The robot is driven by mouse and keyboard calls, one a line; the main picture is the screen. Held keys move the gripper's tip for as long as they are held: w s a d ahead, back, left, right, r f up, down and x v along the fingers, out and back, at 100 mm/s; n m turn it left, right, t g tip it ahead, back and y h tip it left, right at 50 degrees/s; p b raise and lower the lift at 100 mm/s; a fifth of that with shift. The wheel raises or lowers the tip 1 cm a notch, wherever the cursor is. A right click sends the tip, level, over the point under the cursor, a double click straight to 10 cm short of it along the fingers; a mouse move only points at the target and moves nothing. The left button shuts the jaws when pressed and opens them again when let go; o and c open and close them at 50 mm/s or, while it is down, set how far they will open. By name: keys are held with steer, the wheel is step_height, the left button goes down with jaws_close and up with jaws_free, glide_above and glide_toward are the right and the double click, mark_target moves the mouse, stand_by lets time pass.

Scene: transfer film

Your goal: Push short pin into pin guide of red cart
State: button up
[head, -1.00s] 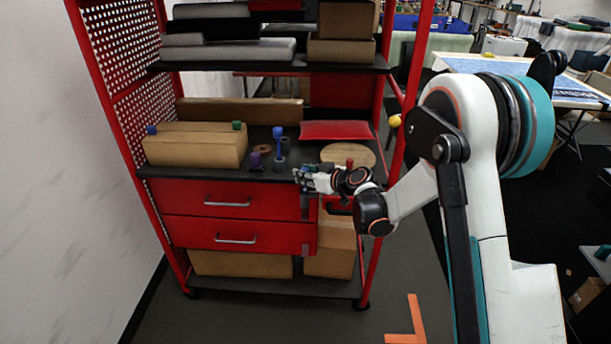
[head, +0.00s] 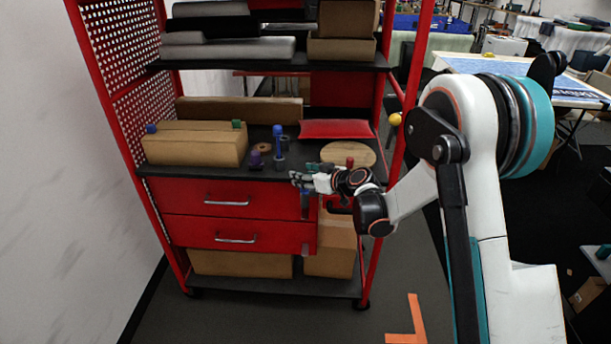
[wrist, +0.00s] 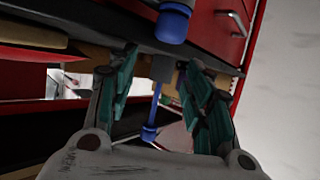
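The red cart (head: 210,192) stands ahead with its two drawers.
A purple pin (head: 255,161), a brown ring (head: 264,148), a red pin (head: 350,162) and a round wooden board (head: 335,153) are on the top. A cardboard box (head: 195,148) bears blue and green pins. The cart's right post (head: 398,150) is close to my arm.

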steer(key=v, duration=1.2)
stand_by(0.3)
steer(key=s+d+r+m+g+h, duration=0.1)
steer(key=s+d+r+m+h, duration=0.15)
steer(key=s+r, duration=0.4)
steer(key=s+d+r+m+g+h, duration=0.1)
steer(key=s+d+r+h, duration=0.15)
steer(key=s, duration=0.65)
steer(key=s+d+m+h, duration=0.1)
steer(key=s+d, duration=0.2)
steer(key=s, duration=0.3)
steer(key=s+d+m+h, duration=0.1)
steer(key=s+d+m, duration=0.1)
steer(key=s, duration=0.5)
steer(key=s+d+m+g+h, duration=0.1)
steer(key=s+d+m+h, duration=0.1)
steer(key=s+d, duration=0.3)
steer(key=shift+s, duration=0.95)
steer(key=shift+d+r, duration=0.1)
steer(key=shift+d, duration=0.05)
